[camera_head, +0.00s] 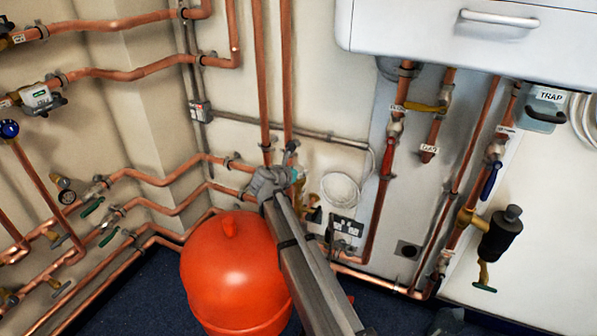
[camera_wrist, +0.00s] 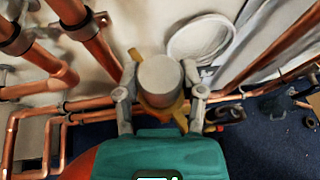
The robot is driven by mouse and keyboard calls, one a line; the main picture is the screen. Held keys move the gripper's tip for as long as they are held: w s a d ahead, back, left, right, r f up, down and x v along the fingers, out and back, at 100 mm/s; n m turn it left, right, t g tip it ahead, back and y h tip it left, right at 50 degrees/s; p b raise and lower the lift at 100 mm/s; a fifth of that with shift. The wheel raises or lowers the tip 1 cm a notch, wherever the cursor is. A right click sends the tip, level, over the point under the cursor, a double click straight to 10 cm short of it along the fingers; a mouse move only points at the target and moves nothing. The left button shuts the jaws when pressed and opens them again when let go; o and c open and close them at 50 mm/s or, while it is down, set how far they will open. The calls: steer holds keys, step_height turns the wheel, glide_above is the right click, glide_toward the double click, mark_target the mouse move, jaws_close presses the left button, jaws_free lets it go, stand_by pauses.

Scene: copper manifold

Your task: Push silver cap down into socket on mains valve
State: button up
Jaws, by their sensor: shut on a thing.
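The silver cap (camera_wrist: 160,78) is a pale grey cylinder between the two fingers of my gripper (camera_wrist: 161,92) in the wrist view. My gripper is shut on it. A brass-yellow part, which looks like the mains valve (camera_wrist: 178,116), shows just behind and below the cap. The socket is hidden by the cap, and I cannot tell whether the cap sits in it. In the head view my gripper (camera_head: 291,178) is at the wall pipes, above and right of the red vessel. Brass fittings (camera_head: 313,213) show beside it; the cap cannot be made out there.
The red vessel (camera_head: 232,268) stands close under my arm. Vertical copper pipes (camera_head: 262,80) run up the wall by my gripper. A white boiler casing (camera_head: 470,40) overhangs the upper right.

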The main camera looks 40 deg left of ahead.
steer(key=shift+f+b, duration=0.35)
steer(key=shift+f, duration=0.05)
stand_by(0.4)
steer(key=o, duration=1.2)
steer(key=shift+o, duration=0.2)
steer(key=shift+r, duration=0.1)
step_height(320, 180, up, 9)
steer(key=p, duration=0.8)
steer(key=shift+f+p, duration=0.2)
steer(key=shift+p, duration=0.2)
steer(key=s+d, duration=0.3)
steer(key=d, duration=0.9)
steer(key=s+d, duration=0.3)
steer(key=d, duration=1)
steer(key=shift+d+f, duration=0.15)
steer(key=shift+f, duration=0.05)
